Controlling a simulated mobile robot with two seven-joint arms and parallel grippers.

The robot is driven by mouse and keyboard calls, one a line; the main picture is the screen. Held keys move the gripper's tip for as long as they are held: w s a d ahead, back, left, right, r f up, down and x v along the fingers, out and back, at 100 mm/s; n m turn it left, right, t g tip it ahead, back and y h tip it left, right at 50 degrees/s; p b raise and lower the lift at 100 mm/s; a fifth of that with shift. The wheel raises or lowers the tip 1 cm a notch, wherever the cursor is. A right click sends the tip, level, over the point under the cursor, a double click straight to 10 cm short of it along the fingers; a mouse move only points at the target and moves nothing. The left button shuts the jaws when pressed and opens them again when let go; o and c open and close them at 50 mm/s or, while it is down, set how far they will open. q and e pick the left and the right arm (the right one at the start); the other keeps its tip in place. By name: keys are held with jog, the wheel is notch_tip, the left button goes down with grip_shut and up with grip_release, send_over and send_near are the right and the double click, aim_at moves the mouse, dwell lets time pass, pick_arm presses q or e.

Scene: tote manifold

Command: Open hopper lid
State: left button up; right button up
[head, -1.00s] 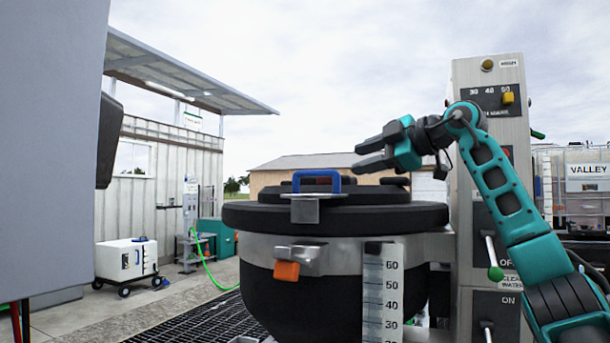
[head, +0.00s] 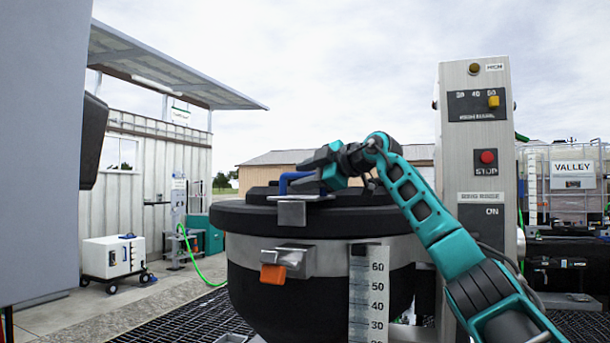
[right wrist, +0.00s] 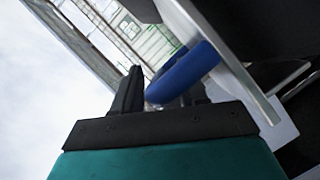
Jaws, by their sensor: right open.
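The hopper is a round black tank with its black lid (head: 240,219) lying closed on top. A blue handle (head: 287,181) stands on a metal bracket at the lid's front. An orange latch piece (head: 272,277) hangs on the hopper's front below the lid. My right gripper (head: 306,174) is open at the right side of the blue handle. In the right wrist view the blue handle (right wrist: 184,72) lies in front of and between the fingers (right wrist: 160,92), partly hiding one finger. Whether they touch it I cannot tell. My left gripper is not in view.
A metal control column (head: 480,72) with a red stop button stands right of the hopper. A scale plate (head: 368,300) is on the hopper's front. A white wheeled box (head: 113,257) stands at left on open concrete. A grey panel fills the left edge.

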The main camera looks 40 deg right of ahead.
jog(key=shift+c, duration=0.3)
grip_shut()
dwell(0.3)
